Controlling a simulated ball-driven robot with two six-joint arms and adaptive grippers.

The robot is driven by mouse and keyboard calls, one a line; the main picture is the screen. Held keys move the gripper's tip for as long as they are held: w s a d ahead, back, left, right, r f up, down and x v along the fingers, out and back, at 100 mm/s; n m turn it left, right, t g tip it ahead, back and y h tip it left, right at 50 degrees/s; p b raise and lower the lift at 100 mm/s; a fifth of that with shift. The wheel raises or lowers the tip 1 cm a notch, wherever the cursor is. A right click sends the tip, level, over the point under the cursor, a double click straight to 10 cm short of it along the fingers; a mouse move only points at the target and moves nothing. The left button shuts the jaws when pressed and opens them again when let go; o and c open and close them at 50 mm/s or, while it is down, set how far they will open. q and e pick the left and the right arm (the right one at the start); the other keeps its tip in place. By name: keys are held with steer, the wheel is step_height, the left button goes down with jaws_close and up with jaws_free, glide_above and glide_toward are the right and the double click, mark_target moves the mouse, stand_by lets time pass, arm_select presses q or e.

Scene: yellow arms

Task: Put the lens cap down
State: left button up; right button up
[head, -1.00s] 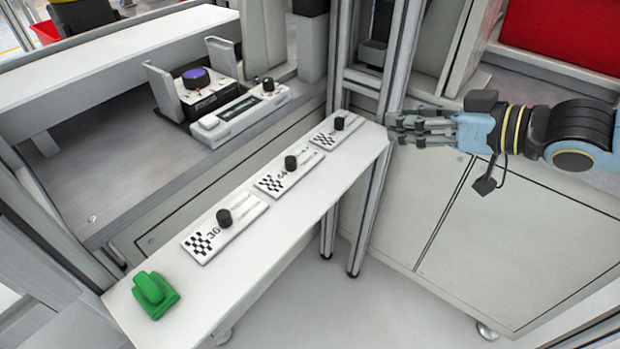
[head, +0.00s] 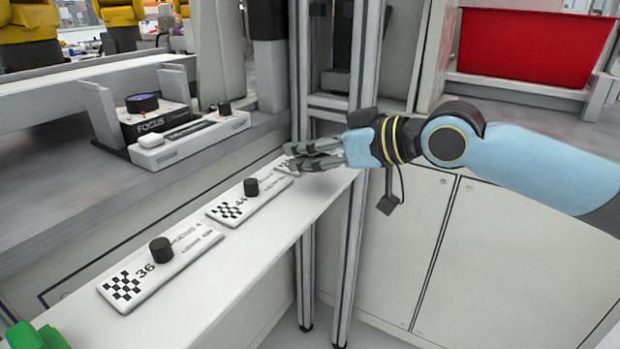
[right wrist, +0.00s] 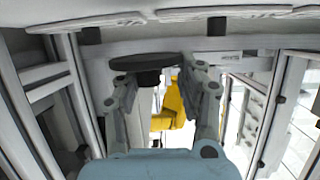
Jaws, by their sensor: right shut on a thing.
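My right gripper (head: 296,157) reaches in from the right, over the far end of the white shelf (head: 240,254). In the right wrist view the lens cap (right wrist: 143,62), a dark disc with a short black stub, sits between the fingertips of my right gripper (right wrist: 162,68), shut on it. In the head view the fingers hide the cap. Fingers and far plate (head: 286,168) overlap there; I cannot tell whether they touch. A device marked FOCUS (head: 152,124), with a purple disc on top, stands on the bench behind. My left gripper is out of view.
A near plate (head: 160,262) and a middle plate (head: 247,200), each with a checker pattern and a black knob, lie on the shelf. A green object (head: 35,337) is cut off at lower left. Metal posts (head: 304,235) stand by the shelf's far end. A red bin (head: 535,50) is at right.

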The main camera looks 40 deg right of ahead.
mark_target(311, 189)
step_height(311, 189, down, 3)
steer(key=shift+f+b, duration=0.1)
steer(key=shift+b, duration=0.45)
steer(key=shift+f+b, duration=0.4)
steer(key=shift+f, duration=0.15)
steer(key=o, duration=1)
steer(key=shift+r, duration=0.15)
